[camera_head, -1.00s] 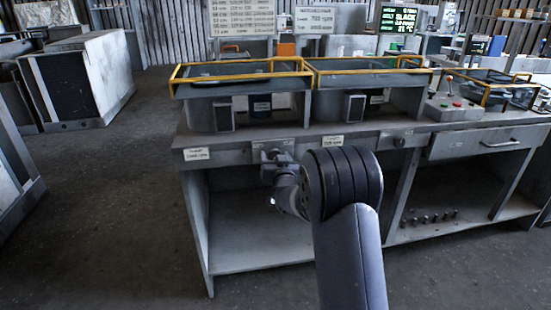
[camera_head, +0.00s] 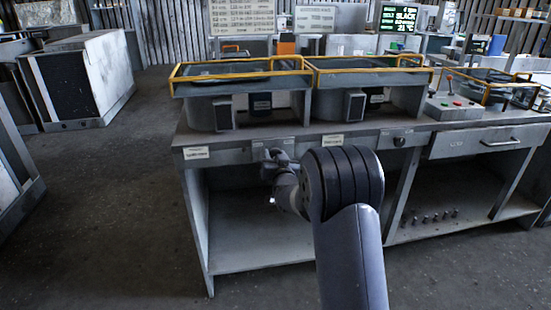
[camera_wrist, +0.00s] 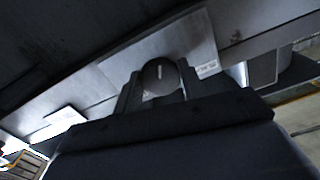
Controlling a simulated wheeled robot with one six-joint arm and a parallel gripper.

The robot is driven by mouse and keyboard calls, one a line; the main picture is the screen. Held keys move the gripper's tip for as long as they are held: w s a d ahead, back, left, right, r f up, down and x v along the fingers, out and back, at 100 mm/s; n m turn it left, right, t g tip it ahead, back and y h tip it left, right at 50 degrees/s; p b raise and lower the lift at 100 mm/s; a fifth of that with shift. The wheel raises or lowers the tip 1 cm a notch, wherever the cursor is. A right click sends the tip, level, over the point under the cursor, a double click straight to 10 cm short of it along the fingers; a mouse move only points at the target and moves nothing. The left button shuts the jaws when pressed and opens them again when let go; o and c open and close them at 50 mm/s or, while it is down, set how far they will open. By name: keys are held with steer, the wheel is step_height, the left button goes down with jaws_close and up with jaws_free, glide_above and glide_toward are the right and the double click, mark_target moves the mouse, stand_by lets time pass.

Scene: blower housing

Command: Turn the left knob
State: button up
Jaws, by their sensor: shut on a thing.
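The left knob (camera_wrist: 160,77) is a round dark knob with a pale mark on its face, set in the grey front panel. In the wrist view it sits between the two fingers of my gripper (camera_wrist: 157,92), which is shut on it. The mark stands close to upright in that picture. In the head view my gripper (camera_head: 273,160) is at the front panel of the bench, and the left knob is hidden behind it.
A second knob (camera_head: 399,141) sits farther right on the panel, left of a drawer (camera_head: 487,142). Two yellow-railed housings (camera_head: 237,75) stand on the bench (camera_head: 250,136). A small label (camera_wrist: 207,68) is beside the held knob. The floor at left is open.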

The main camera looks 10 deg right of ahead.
steer(key=shift+m+b, duration=3.25)
steer(key=shift+m, duration=0.25)
steer(key=o, duration=1)
steer(key=shift+c, duration=0.2)
steer(key=s, duration=1)
steer(key=shift+s+p, duration=0.3)
steer(key=shift+s, duration=0.1)
